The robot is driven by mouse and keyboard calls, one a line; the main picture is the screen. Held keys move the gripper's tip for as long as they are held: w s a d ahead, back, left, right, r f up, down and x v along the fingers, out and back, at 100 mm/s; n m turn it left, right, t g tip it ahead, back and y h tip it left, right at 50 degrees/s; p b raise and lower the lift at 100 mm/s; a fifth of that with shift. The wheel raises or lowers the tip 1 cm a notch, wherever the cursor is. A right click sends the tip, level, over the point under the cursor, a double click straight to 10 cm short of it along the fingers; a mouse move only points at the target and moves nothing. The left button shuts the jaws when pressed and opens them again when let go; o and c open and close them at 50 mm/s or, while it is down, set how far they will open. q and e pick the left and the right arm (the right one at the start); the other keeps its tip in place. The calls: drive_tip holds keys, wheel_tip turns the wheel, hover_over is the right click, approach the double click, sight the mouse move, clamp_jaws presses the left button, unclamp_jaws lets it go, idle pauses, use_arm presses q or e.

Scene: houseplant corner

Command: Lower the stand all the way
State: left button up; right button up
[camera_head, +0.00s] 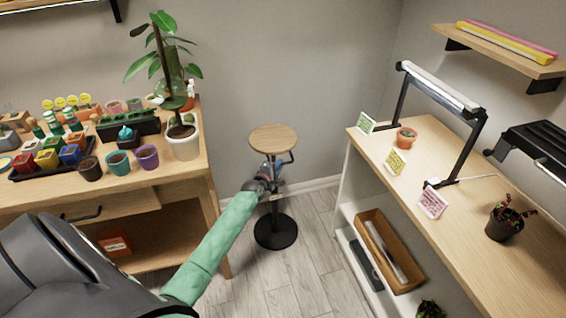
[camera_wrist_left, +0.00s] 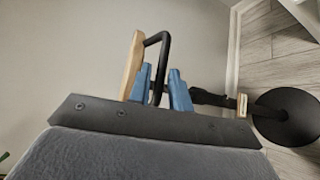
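The stand has a round wooden top (camera_head: 273,139), a black post and a round black base (camera_head: 276,231) on the floor between the two benches. A bent black handle (camera_head: 291,157) sticks out under the top. My left gripper (camera_head: 271,172) is at the post just below the top. In the left wrist view, its blue fingers (camera_wrist_left: 160,88) are apart, and the handle (camera_wrist_left: 163,45) passes between them, close to the left finger. The top (camera_wrist_left: 132,65) shows edge-on there, and the base (camera_wrist_left: 287,117) is at the right. I cannot tell whether a finger touches the handle. My right gripper is not in view.
A wooden bench (camera_head: 200,172) with pots and a tall plant stands to the left. A white-sided bench (camera_head: 420,138) with a lamp, labels and small pots stands to the right. Floor (camera_head: 310,270) is clear around the base. The wall is close behind.

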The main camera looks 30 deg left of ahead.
use_arm(q)
drive_tip(key=shift+w+a+f, duration=0.1)
drive_tip(key=shift+w+f, duration=0.1)
drive_tip(key=shift+w, duration=0.85)
drive_tip(key=shift+w+a+f, duration=0.1)
drive_tip(key=shift+w+f, duration=0.1)
drive_tip(key=shift+w, duration=0.85)
drive_tip(key=shift+c, duration=0.2)
clamp_jaws()
